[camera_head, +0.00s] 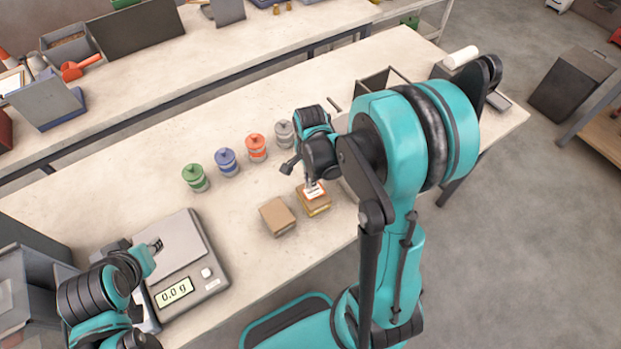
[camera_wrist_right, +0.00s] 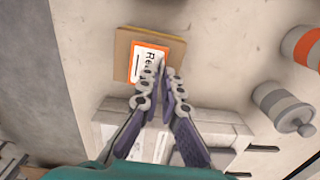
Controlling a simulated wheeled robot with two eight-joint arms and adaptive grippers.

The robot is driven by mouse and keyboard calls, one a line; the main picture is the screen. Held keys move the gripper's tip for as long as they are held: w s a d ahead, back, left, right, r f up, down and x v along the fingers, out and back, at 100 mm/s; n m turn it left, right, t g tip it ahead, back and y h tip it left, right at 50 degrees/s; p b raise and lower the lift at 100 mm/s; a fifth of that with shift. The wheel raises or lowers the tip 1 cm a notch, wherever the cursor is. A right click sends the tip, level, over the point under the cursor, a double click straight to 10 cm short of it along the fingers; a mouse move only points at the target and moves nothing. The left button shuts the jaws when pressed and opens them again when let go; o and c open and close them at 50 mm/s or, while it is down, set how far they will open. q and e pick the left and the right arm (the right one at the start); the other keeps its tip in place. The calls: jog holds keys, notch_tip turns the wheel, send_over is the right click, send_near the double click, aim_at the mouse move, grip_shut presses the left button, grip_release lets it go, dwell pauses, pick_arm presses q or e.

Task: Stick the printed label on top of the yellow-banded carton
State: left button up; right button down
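The yellow-banded carton (camera_head: 316,209) stands near the table's front edge, partly under my right arm in the head view. In the right wrist view its brown top (camera_wrist_right: 122,52) shows beside the fingers. The printed label (camera_head: 314,191), white with an orange border, is over the carton's top; it also shows in the right wrist view (camera_wrist_right: 146,62). My right gripper (camera_wrist_right: 164,68) has its fingertips together at the label's right edge, pinching it. Whether the label touches the carton is hard to tell. My left gripper (camera_head: 156,245) is above the scale, too small to read.
A plain brown carton (camera_head: 277,216) stands just left of the banded one. A scale (camera_head: 190,270) reading 0.0 g is at left. Green (camera_head: 195,178), blue (camera_head: 227,162), orange (camera_head: 256,148) and grey (camera_head: 284,134) canisters stand behind. A pale box-like device (camera_wrist_right: 215,130) sits below the fingers.

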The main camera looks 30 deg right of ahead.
jog(key=shift+f, duration=0.35)
jog(key=shift+f+b, duration=0.25)
jog(key=shift+b, duration=0.15)
dwell(0.3)
jog(key=c, duration=1.6)
grip_release()
jog(key=shift+c, duration=0.2)
notch_tip(320, 180, up, 12)
